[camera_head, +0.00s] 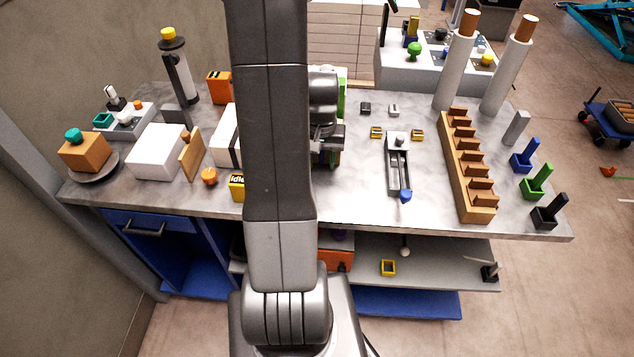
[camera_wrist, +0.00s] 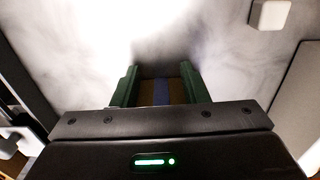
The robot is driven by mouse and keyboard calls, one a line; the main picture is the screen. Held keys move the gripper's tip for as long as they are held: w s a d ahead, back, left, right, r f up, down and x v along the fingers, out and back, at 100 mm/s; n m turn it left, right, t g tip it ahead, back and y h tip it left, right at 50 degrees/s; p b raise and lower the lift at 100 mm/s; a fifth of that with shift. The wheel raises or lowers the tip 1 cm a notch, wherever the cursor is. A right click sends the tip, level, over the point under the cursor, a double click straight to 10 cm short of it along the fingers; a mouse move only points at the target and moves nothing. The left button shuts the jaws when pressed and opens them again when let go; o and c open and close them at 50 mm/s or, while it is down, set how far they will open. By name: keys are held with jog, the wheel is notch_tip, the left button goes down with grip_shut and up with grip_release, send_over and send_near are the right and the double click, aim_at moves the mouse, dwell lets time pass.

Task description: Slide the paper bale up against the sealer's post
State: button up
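My gripper is mostly hidden behind my own arm in the head view. In the wrist view my gripper (camera_wrist: 159,68) shows two green fingers pointing down over the grey worktop. A small brown block with a blue band, which looks like the paper bale (camera_wrist: 160,92), fills the space between the fingers, with no gap visible on either side. A grey device with a blue-tipped lever (camera_head: 398,170) lies to the right of my arm and may be the sealer. A round-topped upright part stands at its far end. I cannot tell for certain which part is the post.
A wooden slotted rack (camera_head: 468,165) and tall tubes (camera_head: 456,70) stand to the right. White blocks (camera_head: 157,150) and a yellow-capped column (camera_head: 178,68) stand at the left. The worktop's (camera_head: 350,195) front middle is clear.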

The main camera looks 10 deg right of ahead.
jog(key=shift+r+p, duration=1.1)
jog(key=shift+r, duration=0.45)
jog(key=r, duration=0.1)
jog(key=s+r+p, duration=0.2)
jog(key=r, duration=0.1)
jog(key=shift+a, duration=0.3)
jog(key=shift+f, duration=0.1)
jog(key=f+b, duration=0.1)
jog(key=f, duration=0.1)
jog(key=w+f+b, duration=0.1)
jog(key=f, duration=0.1)
jog(key=w+f+b, duration=0.1)
jog(key=f, duration=0.1)
jog(key=shift+d+b, duration=0.3)
jog(key=shift+b, duration=0.05)
jog(key=shift+f, duration=0.5)
